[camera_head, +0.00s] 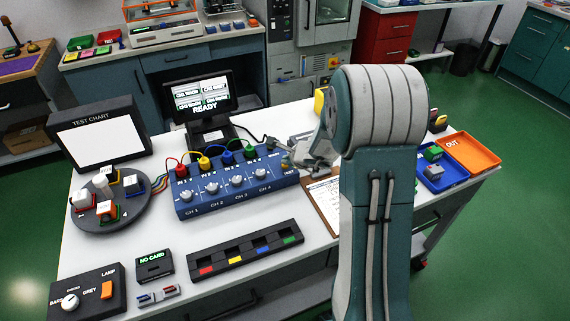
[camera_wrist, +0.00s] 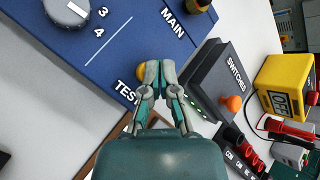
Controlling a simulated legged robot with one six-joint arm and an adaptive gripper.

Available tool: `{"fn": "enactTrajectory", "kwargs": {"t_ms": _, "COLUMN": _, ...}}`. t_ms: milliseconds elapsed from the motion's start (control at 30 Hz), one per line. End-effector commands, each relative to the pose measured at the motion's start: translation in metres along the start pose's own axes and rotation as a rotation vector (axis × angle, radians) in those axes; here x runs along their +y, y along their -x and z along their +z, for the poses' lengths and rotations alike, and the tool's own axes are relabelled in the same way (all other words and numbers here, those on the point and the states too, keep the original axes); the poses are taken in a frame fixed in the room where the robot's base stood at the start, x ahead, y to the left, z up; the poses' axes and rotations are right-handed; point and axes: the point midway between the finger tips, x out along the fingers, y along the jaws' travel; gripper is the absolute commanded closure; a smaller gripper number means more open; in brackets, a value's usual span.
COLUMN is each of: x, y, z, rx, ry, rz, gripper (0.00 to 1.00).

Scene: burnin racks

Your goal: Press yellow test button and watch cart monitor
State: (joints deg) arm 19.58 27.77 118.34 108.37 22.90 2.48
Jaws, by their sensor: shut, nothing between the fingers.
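The yellow test button (camera_wrist: 140,72) sits on the blue channel box (camera_head: 222,205) beside the word TEST; in the wrist view the box fills the upper left (camera_wrist: 100,45). My gripper (camera_wrist: 152,70) is shut and empty, its fingertips over the button and partly covering it. I cannot tell whether they touch or press it. In the head view my gripper (camera_head: 303,164) is at the right end of the box, partly hidden by my arm. The monitor (camera_head: 201,97) stands behind the box, lit with several channel tiles and the word READY.
A dark SWITCHES box (camera_wrist: 212,82) with an orange knob is close right of my gripper. Beyond it is a yellow meter (camera_wrist: 284,86) with red and black probes. Coloured cables rise from the blue box. A clipboard (camera_head: 325,203) lies by my arm; blue and orange trays (camera_head: 468,150) are right.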

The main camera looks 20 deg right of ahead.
Motion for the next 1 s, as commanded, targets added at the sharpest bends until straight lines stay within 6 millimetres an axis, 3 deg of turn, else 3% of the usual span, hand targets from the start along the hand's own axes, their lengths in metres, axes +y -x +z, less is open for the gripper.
{"fn": "enactTrajectory", "kwargs": {"t_ms": 633, "x": 0.002, "y": -0.003, "z": -0.002, "rx": 0.001, "ry": 0.000, "rz": 0.001, "gripper": 1.00}}
{"fn": "enactTrajectory", "kwargs": {"t_ms": 1000, "x": -0.006, "y": 0.009, "z": 0.006, "rx": -0.001, "ry": 0.001, "rz": 0.000, "gripper": 1.00}}
